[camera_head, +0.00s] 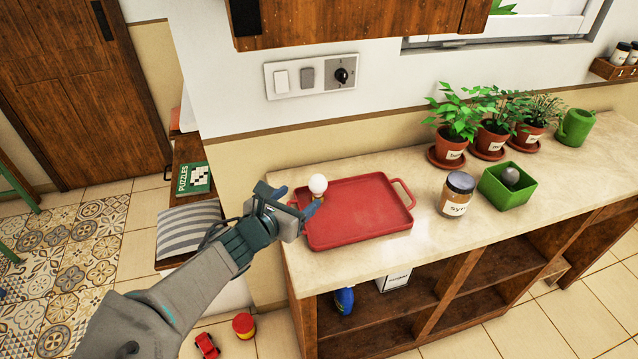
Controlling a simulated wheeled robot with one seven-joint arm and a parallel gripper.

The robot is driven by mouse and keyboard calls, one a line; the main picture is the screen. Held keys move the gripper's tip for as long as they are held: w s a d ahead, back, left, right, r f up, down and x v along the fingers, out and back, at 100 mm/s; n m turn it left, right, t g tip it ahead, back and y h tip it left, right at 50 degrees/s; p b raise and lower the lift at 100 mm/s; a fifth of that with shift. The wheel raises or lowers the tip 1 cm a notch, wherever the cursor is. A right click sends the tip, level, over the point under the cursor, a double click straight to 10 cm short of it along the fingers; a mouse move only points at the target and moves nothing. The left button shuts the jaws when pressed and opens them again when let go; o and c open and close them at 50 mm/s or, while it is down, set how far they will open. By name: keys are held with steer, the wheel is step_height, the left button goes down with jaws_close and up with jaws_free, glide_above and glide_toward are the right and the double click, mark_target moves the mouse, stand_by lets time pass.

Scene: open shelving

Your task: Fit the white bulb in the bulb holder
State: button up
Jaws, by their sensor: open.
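The white bulb (318,184) is upright at the left part of the red tray (385,227), its round white top showing. Its lower end is small and partly hidden by a fingertip. My gripper (299,198) is open, just left of the bulb, with its fingers pointing toward it. One fingertip overlaps the bulb's lower end in the picture; I cannot tell whether they touch. I cannot make out a bulb holder for certain. A green square box (488,190) on the counter holds a grey round object (510,176).
A syrup jar (456,194) stands between the tray and the green box. Several potted plants (452,141) and a green watering can (574,128) line the back of the pale counter (430,262). A wall panel (311,77) with switches and a black knob is above. The counter's front is clear.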

mark_target(314, 186)
steer(key=x, duration=0.5)
steer(key=shift+a+f+b, duration=0.15)
steer(key=shift+a+b, duration=0.05)
steer(key=shift+b, duration=0.2)
steer(key=shift+b+x, duration=0.45)
steer(key=shift+x, duration=2.4)
steer(key=shift+s+d, duration=0.1)
steer(key=c, duration=1.1)
